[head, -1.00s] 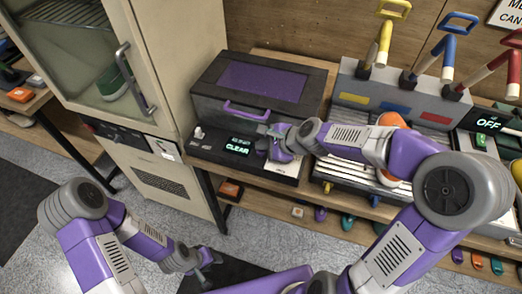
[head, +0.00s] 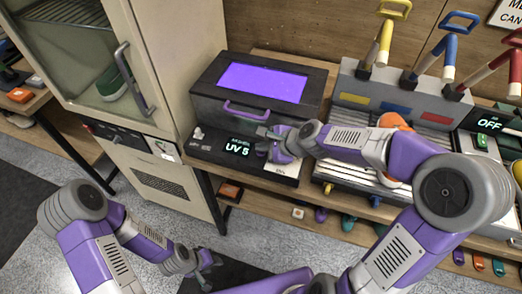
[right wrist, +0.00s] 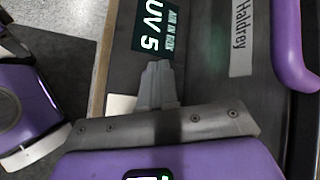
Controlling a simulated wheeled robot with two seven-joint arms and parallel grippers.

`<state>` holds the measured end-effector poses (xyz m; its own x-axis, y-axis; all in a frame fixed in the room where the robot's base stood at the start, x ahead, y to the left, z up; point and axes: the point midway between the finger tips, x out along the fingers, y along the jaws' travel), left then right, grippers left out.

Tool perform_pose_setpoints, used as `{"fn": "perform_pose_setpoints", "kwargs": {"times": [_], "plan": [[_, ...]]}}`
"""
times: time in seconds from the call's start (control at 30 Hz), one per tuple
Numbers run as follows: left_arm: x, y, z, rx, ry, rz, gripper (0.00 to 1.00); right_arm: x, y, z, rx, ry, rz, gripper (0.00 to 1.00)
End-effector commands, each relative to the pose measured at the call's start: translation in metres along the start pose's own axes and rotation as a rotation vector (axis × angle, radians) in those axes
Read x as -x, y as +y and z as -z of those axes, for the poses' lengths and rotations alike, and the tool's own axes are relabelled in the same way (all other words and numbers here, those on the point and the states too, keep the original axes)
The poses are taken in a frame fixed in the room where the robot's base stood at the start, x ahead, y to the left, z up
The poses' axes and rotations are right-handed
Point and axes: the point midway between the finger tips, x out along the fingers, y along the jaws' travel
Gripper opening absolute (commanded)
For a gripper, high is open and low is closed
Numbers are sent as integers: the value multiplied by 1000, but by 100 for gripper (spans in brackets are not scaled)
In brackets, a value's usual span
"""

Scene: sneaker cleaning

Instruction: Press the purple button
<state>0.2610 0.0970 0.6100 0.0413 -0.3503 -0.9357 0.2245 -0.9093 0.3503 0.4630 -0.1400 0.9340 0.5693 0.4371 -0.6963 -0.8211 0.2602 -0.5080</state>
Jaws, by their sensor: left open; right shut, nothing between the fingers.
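The dark box (head: 205,105) with a purple handle (head: 246,111) stands on the bench, and its lid window (head: 262,82) glows bright purple. Its front display (head: 237,148) reads UV 5; the display also shows in the right wrist view (right wrist: 152,30). My right gripper (head: 266,133) is shut and empty at the front panel, just right of the display. In the right wrist view its fingertips (right wrist: 158,68) are together beside the display. No purple button shows; the gripper may hide it. My left gripper (head: 208,262) is open, low over the floor.
A cream cabinet (head: 163,90) with a glass door and a green shoe inside stands left of the box. To the right is a rack (head: 400,100) with yellow, blue and red handled tools. A shelf below holds several shoes.

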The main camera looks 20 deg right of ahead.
Motion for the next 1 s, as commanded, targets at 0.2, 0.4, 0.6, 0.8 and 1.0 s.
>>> {"fn": "perform_pose_setpoints", "kwargs": {"times": [0.2, 0.4, 0.6, 0.8, 1.0], "plan": [[-2, -1, 0, 0, 0, 0, 43, -2, 2, 2, -1, 0, -1, 0], [-2, -1, 0, 0, 0, 0, 43, -2, 2, 2, -1, 0, -1, 0], [4, 1, 0, 0, 0, 0, 43, 2, -1, -1, -1, 1, -1, 0], [14, 5, -1, 0, 0, 0, 43, 11, -8, -7, -2, 0, -1, 0], [15, 6, -1, 0, 0, 0, 43, 12, -8, -8, -1, 0, -1, 0]]}}
